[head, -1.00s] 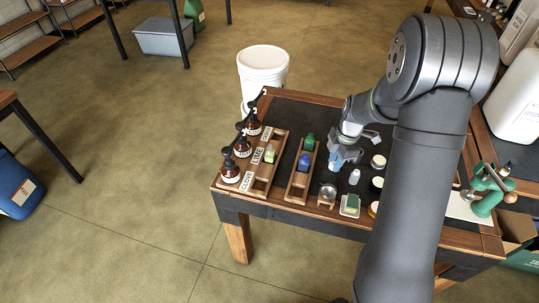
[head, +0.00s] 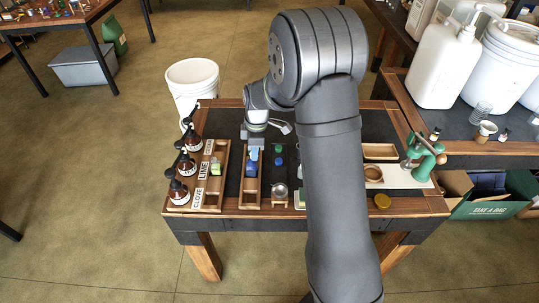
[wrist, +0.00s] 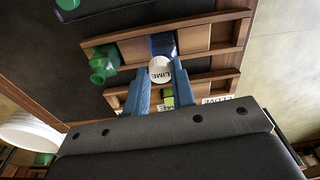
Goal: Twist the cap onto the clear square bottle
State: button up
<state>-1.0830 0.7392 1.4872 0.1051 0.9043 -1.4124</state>
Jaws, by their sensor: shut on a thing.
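My gripper (head: 253,155) is above the middle wooden tray (head: 248,202). In the wrist view, its blue fingers (wrist: 159,78) are shut on a small white round piece, seemingly the cap (wrist: 160,65). LIME lettering shows at the cap; I cannot tell whether it is on it or behind it. A blue bottle (wrist: 163,43) and a green bottle (wrist: 102,62) stand in the tray close by. A small yellow-green bottle (head: 216,165) sits in the labelled rack; it also shows between the fingers (wrist: 168,100). I cannot tell for sure which bottle is the clear square one.
The labelled rack (head: 208,199) and brown pump bottles (head: 178,191) stand at the left. A green press (head: 424,155) stands at the table's right end. A white bucket (head: 192,80) is behind the table.

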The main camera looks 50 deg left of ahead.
aim_at(214, 159)
jog(key=s+a+r+m, duration=0.1)
jog(key=s+a+m, duration=0.1)
jog(key=s+a, duration=0.1)
jog(key=s+a+r+m, duration=0.1)
jog(key=s+a+m, duration=0.1)
jog(key=s+a, duration=0.1)
jog(key=s+a+r+m, duration=0.1)
jog(key=s+a+m, duration=0.1)
jog(key=s+a, duration=0.1)
jog(key=shift+s+a+r+m+y, duration=0.15)
jog(key=shift+s+r+m+y, duration=0.25)
jog(key=shift+f, duration=1.9)
jog(key=shift+f, duration=1.2)
jog(key=o, duration=1)
jog(key=shift+c, duration=0.2)
